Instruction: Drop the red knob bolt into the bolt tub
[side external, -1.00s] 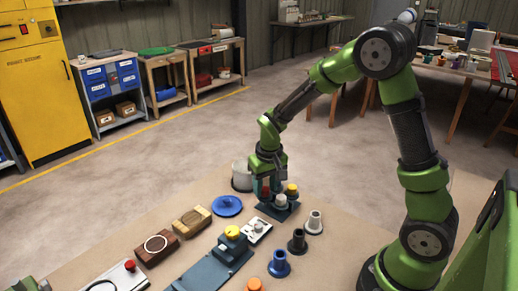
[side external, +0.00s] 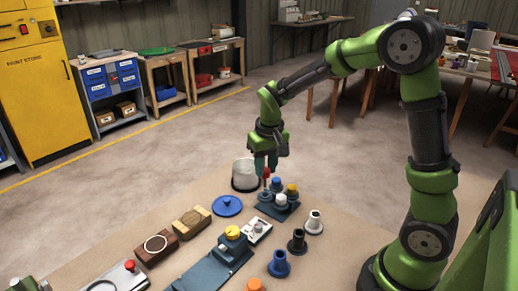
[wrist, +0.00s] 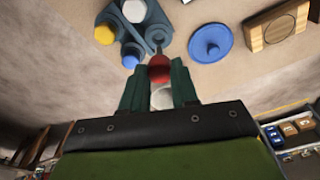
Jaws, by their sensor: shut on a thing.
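My gripper (side external: 266,165) is shut on the red knob bolt (wrist: 159,68), and its red head also shows in the side view (side external: 266,172). The bolt hangs with its grey shank down, over the corner of a blue-grey rack (side external: 266,208). Whether its tip clears the rack is hard to tell. The bolt tub (side external: 245,184), a pale round open container, stands just left of the gripper in the side view. A pale round shape shows between the fingers in the wrist view, partly hidden by them.
The rack holds blue (side external: 276,182), white (side external: 281,197) and yellow (side external: 291,188) knob bolts beside the gripper. A blue disc (side external: 228,206) with a stub lies in front of the tub. Flanged bushes and wooden blocks stand nearer the camera. Bare floor lies behind the tub.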

